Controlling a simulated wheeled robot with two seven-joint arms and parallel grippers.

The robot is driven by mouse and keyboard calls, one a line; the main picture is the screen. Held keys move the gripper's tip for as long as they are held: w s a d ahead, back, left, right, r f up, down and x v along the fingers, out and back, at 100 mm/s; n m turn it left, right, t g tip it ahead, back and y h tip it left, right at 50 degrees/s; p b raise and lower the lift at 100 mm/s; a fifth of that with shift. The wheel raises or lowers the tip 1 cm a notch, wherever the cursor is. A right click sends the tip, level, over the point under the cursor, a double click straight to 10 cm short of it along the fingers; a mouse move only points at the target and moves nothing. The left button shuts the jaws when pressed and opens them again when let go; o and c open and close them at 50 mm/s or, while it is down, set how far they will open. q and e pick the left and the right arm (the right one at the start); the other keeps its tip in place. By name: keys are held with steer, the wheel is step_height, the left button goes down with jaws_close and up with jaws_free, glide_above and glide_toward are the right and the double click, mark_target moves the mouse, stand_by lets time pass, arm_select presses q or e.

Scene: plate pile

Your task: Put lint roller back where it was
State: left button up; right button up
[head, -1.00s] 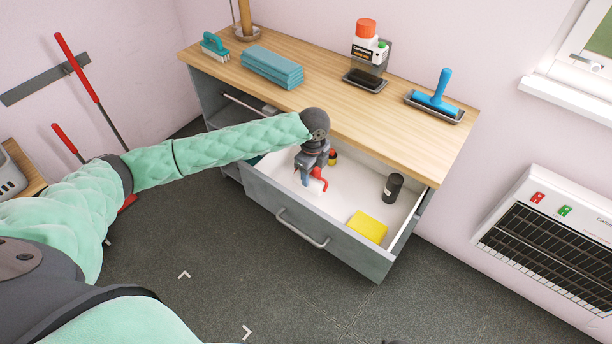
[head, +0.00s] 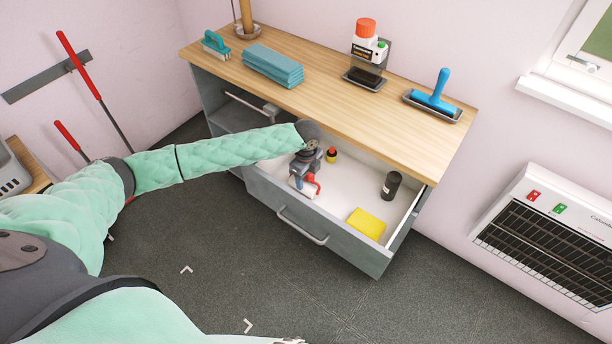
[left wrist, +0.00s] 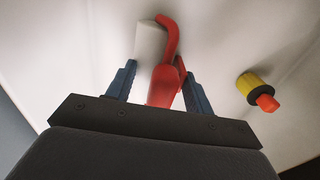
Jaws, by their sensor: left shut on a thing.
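The lint roller has a red handle (left wrist: 165,85) and a white roll (left wrist: 150,40). In the head view the lint roller (head: 313,187) is inside the open drawer (head: 345,195), toward its left end. My left gripper (head: 304,181) reaches down into the drawer and is shut on the lint roller's red handle. In the left wrist view the fingers of my left gripper (left wrist: 158,85) stand on both sides of the handle, with the white roll beyond them near the pale drawer floor. Whether the roll touches the floor is unclear. My right gripper is not in view.
The drawer also holds a yellow-and-red item (head: 331,155), a black canister (head: 391,185) and a yellow sponge (head: 366,224). Free floor lies between these. The wooden top (head: 330,105) overhangs the drawer's back; a blue roller (head: 436,98) rests in a tray there.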

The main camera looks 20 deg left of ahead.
arm_select(q)
steer(key=shift+f, duration=0.1)
steer(key=o, duration=0.9)
steer(key=shift+o, duration=0.2)
steer(key=shift+r, duration=0.45)
step_height(320, 180, up, 11)
steer(key=b, duration=0.3)
steer(key=shift+r+b, duration=0.2)
steer(key=shift+b, duration=0.1)
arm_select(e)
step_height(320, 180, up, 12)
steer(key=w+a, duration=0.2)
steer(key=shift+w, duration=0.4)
